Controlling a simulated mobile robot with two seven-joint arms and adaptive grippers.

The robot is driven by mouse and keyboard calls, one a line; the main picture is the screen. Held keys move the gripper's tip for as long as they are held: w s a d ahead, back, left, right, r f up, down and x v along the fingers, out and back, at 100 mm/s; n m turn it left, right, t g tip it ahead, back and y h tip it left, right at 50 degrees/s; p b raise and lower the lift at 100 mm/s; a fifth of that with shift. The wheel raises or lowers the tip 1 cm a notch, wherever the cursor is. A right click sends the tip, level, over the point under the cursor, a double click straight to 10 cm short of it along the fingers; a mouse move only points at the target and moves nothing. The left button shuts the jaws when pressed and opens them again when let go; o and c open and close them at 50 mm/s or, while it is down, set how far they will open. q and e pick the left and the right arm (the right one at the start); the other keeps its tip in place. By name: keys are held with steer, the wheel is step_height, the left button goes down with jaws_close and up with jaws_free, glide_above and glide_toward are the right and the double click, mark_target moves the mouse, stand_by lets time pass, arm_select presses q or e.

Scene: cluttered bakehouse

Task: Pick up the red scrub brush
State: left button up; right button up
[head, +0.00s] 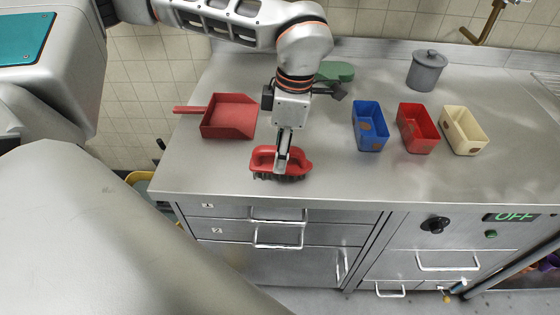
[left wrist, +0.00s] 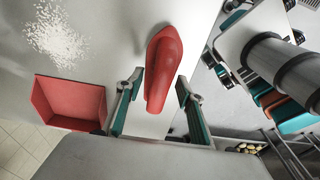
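The red scrub brush (head: 299,160) sits bristles down near the front edge of the steel counter. Its dark bristles show below the red handle. My left gripper (head: 282,160) points down over the middle of the brush and hides part of its handle. In the left wrist view, the red handle (left wrist: 164,62) runs between the two fingers of the gripper (left wrist: 159,78). The fingers are apart, with a gap on each side of the handle. My right gripper is not in view.
A red dustpan (head: 230,117) lies left of the brush. A green object (head: 335,70) lies behind my arm. Blue (head: 369,135), red (head: 417,135) and cream (head: 464,137) bins and a grey lidded canister (head: 425,72) stand to the right. White powder (left wrist: 57,36) lies on the counter.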

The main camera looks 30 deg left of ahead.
arm_select(q)
jaws_close()
steer(key=shift+r, duration=0.1)
step_height(320, 180, up, 20)
steer(key=p, duration=0.1)
steer(key=shift+p, duration=0.35)
steer(key=c, duration=0.7)
jaws_free()
steer(key=shift+c, duration=0.2)
jaws_close()
steer(key=shift+w, duration=0.1)
